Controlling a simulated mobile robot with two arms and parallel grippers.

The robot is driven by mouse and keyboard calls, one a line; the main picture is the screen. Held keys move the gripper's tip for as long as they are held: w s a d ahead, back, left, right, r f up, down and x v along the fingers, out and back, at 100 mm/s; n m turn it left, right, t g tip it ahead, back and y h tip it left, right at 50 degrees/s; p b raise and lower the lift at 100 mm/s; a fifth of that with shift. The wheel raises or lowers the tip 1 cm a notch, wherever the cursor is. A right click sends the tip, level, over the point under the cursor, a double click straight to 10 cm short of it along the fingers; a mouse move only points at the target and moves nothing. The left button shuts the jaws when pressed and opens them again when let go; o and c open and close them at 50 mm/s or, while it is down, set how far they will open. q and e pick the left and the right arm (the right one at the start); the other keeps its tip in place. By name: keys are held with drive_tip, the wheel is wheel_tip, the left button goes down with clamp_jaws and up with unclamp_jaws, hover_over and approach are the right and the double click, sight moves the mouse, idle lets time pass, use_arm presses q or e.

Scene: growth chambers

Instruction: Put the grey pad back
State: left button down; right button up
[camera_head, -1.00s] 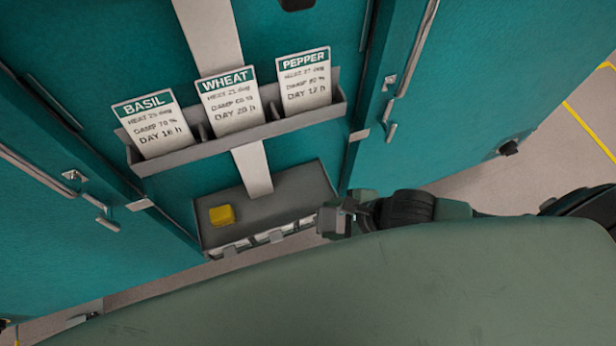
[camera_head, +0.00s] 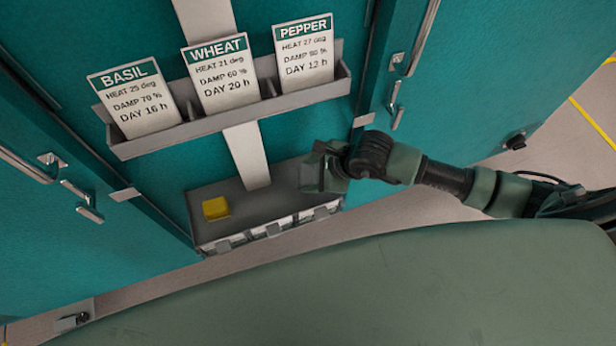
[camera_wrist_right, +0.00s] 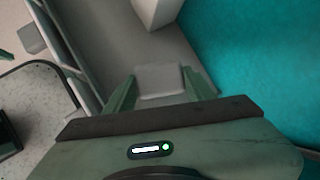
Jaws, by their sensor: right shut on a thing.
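My right gripper (camera_head: 315,170) is at the right end of the grey ledge (camera_head: 250,205), above its surface. In the right wrist view, its two green fingers are shut on the grey pad (camera_wrist_right: 160,80), a small light block between the fingertips. In the head view the pad is hard to tell apart from the gripper. A yellow pad (camera_head: 216,208) sits at the left end of the ledge. My left gripper is not in view.
A grey card rack above the ledge holds the basil card (camera_head: 136,97), wheat card (camera_head: 221,76) and pepper card (camera_head: 306,47). A white strip (camera_head: 247,155) runs down to the ledge. Teal chamber doors with handles (camera_head: 394,105) stand on both sides. The middle of the ledge is clear.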

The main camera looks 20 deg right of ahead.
sight(308, 175)
drive_tip(key=f+b, duration=0.2)
drive_tip(key=f, duration=0.1)
drive_tip(key=shift+w, duration=0.3)
drive_tip(key=shift+w+r+p, duration=0.35)
drive_tip(key=shift+r+p, duration=0.3)
drive_tip(key=shift+p, duration=0.15)
drive_tip(key=shift+w+a+m+g+p, duration=0.1)
drive_tip(key=shift+w+m+g+p, duration=0.3)
drive_tip(key=shift+g, duration=0.6)
drive_tip(key=shift+w+g, duration=0.1)
drive_tip(key=shift+g, duration=0.4)
wheel_tip(308, 175, down, 2)
drive_tip(key=shift+b, duration=0.6)
drive_tip(key=o, duration=1.3)
